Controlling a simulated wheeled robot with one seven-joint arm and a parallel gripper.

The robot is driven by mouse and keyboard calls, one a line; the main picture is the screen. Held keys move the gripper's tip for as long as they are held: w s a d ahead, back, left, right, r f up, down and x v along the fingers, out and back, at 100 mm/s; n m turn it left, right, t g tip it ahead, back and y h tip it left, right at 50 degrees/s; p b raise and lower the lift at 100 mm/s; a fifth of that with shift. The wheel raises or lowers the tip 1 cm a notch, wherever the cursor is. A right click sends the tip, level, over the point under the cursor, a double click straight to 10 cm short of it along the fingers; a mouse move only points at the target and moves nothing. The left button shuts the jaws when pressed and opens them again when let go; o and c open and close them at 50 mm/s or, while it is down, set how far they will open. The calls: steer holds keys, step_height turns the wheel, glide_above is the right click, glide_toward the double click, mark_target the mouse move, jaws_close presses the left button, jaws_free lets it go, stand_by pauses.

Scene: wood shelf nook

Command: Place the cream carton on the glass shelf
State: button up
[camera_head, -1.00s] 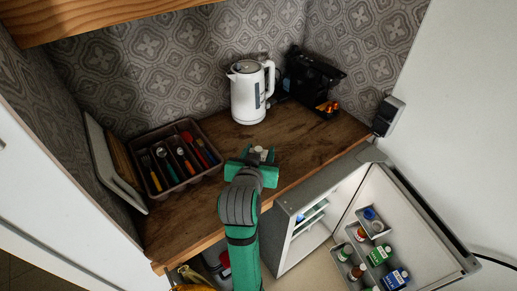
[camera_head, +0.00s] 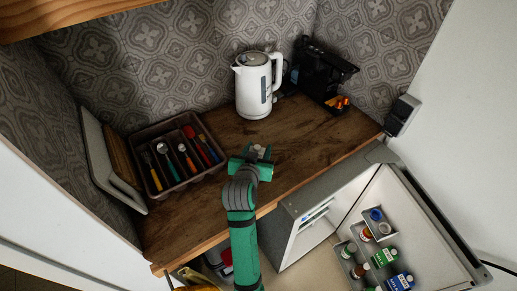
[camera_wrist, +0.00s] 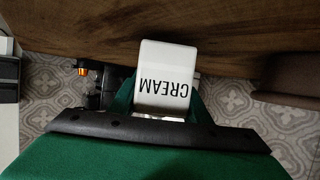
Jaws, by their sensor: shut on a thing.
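The cream carton (camera_wrist: 163,80) is white with the black word CREAM, upside down in the wrist view. My gripper (camera_head: 256,158) is shut on it above the wooden counter. In the head view only a small pale part of the carton (camera_head: 258,149) shows between the green fingers. The small fridge (camera_head: 290,220) stands open below the counter's right front edge. A shelf edge (camera_head: 316,216) shows inside it, to the right of and below my gripper. Most of the fridge's inside is hidden, and I cannot tell whether that shelf is glass.
On the wooden counter (camera_head: 290,150) stand a white kettle (camera_head: 254,88), a cutlery tray (camera_head: 150,130) and a black machine (camera_head: 322,75). The fridge door (camera_head: 425,225) is swung out right with several bottles in its racks. The counter's middle right is clear.

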steer(key=shift+w+f, duration=0.1)
steer(key=shift+f, duration=0.1)
steer(key=shift+d+f, duration=0.1)
steer(key=shift+d, duration=0.05)
steer(key=o, duration=1.3)
steer(key=shift+f, duration=0.1)
